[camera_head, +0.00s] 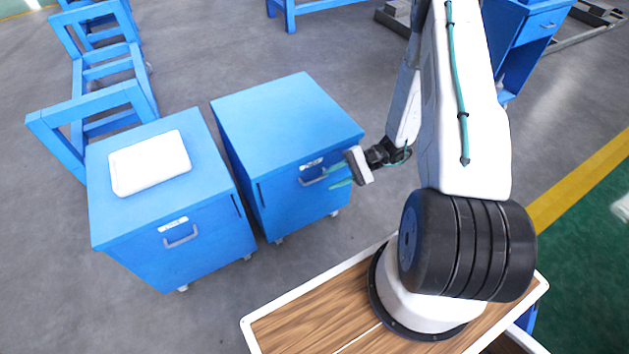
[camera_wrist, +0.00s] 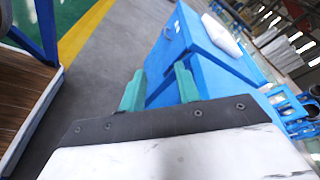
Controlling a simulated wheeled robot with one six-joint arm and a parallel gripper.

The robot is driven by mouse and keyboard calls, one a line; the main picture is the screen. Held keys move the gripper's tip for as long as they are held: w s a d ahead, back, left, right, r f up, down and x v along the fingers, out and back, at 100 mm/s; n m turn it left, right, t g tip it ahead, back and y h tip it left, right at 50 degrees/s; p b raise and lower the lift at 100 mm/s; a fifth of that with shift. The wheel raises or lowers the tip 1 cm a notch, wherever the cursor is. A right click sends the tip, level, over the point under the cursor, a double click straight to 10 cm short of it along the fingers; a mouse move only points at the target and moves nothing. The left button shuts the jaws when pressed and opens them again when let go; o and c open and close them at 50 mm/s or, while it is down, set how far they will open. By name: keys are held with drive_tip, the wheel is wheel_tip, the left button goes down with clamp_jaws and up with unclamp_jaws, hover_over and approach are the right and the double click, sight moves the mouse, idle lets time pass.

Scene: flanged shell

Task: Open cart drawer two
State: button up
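Two blue carts stand side by side in the head view, the right cart (camera_head: 285,115) and the left cart (camera_head: 140,235). Each has a front drawer with a grey handle and a small white label too small to read, so I cannot tell which is two. The right cart's handle (camera_head: 312,180) is close to my gripper (camera_head: 336,176); the left cart's handle (camera_head: 181,237) is clear of it. Both drawers look closed. In the wrist view, the green fingers of my gripper (camera_wrist: 160,90) are apart, with blue cart surface beyond them. Contact with the handle cannot be told.
A white box-like item (camera_head: 150,162) lies on the left cart. Blue frames (camera_head: 100,100) stand behind it at left. A blue cabinet (camera_head: 525,40) stands at the far right. Grey floor is open around the carts, with a narrow gap between them.

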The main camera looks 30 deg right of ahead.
wheel_tip(320, 180, down, 13)
drive_tip(key=w+d+m+t+h, duration=0.1)
drive_tip(key=w+d+m+t, duration=0.1)
drive_tip(key=t, duration=0.4)
drive_tip(key=n+t+h, duration=0.2)
drive_tip(key=t, duration=0.1)
approach(314, 181)
drive_tip(key=x, duration=0.3)
drive_tip(key=shift+h, duration=0.3)
drive_tip(key=x, duration=0.7)
drive_tip(key=shift+w+d+f, duration=0.1)
drive_tip(key=shift+w+d, duration=0.05)
drive_tip(key=shift+w, duration=0.05)
clamp_jaws()
